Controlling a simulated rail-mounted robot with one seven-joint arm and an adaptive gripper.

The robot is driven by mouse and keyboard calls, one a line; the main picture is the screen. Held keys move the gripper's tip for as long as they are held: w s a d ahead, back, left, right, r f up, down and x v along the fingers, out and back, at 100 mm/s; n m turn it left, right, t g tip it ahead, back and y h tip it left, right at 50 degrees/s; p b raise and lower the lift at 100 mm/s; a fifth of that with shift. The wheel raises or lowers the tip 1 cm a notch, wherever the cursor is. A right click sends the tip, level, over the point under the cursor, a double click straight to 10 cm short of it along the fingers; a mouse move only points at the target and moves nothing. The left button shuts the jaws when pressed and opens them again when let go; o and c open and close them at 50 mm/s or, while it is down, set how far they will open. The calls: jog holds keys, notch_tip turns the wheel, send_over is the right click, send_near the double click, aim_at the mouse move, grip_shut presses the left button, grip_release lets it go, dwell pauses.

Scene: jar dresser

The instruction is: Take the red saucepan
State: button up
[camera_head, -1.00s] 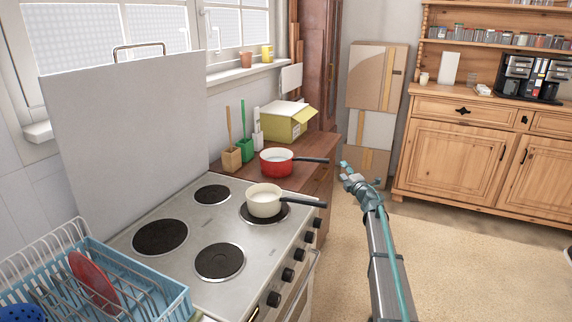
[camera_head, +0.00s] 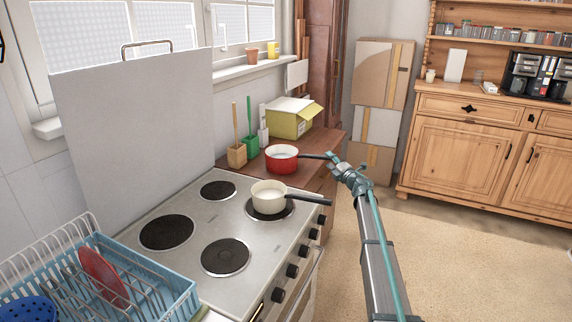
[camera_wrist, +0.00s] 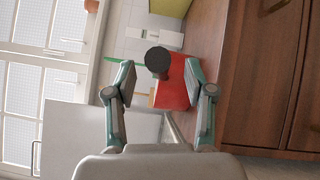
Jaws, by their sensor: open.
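The red saucepan (camera_head: 282,160) stands on the brown wooden counter just beyond the stove, its dark handle pointing right. My gripper (camera_head: 336,165) is open at the end of that handle. In the wrist view the handle's round dark end faces the camera between the two spread fingers of my gripper (camera_wrist: 160,78), nearer the left one. The red body of the saucepan (camera_wrist: 178,88) shows behind it. I cannot tell whether a finger touches the handle.
A cream saucepan (camera_head: 268,196) stands on the stove (camera_head: 195,255), its dark handle reaching over the front edge. Wooden and green brush holders and a yellow-green box (camera_head: 291,120) stand behind the red saucepan. A blue dish rack (camera_head: 165,292) is at lower left. The floor to the right is clear.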

jog(key=x, duration=0.3)
grip_shut()
dwell(0.3)
jog(key=shift+r, duration=0.1)
